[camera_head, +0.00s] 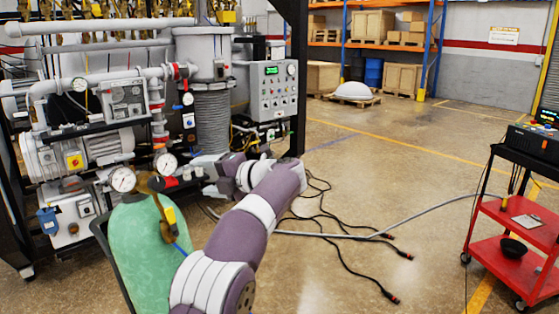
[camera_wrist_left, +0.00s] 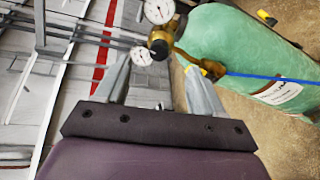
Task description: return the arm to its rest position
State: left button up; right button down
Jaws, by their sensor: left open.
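My left arm reaches in from the bottom of the head view, and its purple forearm bends back left toward the gas cylinder's regulator. My left gripper (camera_head: 188,179) is partly hidden by its own wrist there. In the left wrist view the gripper (camera_wrist_left: 158,62) is open, its two grey fingers apart with nothing gripped. The brass regulator (camera_wrist_left: 160,44) with two round gauges (camera_wrist_left: 159,10) shows just past the fingertips; I cannot tell whether they touch. The green gas cylinder (camera_head: 145,250) stands left of my forearm. My right gripper is not in view.
The furnace frame with pipes and a motor (camera_head: 80,150) stands at left, its control panel (camera_head: 274,92) behind my wrist. Black cables (camera_head: 340,235) and a grey hose lie on the floor. A red cart (camera_head: 515,225) stands at right. The floor between is mostly open.

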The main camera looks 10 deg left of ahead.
pick_arm(q)
jog(key=w+d+f+m+t+h, duration=0.6)
jog(key=w+d+m+t+h, duration=0.4)
jog(key=m, duration=0.8)
jog(key=s+d+f+m+g+h, duration=0.45)
jog(key=s+f+m, duration=0.4)
jog(key=f, duration=0.35)
jog(key=s+f+m+g+h, duration=0.1)
jog(key=s+f+m+g, duration=0.15)
jog(key=s+f, duration=0.4)
jog(key=s+f+m+g+h, duration=0.1)
jog(key=s+f+m+g, duration=0.15)
jog(key=s, duration=0.65)
jog(key=s+a+f+m+g+y, duration=0.1)
jog(key=s+a+g, duration=0.1)
jog(key=s, duration=0.8)
jog(key=s+a+f+m+g+y, duration=0.1)
jog(key=s+a, duration=0.4)
jog(key=s, duration=0.5)
jog(key=shift+a+f+g, duration=0.15)
jog(key=shift+f+g, duration=0.1)
jog(key=shift+g, duration=0.5)
jog(key=shift+w+m, duration=0.25)
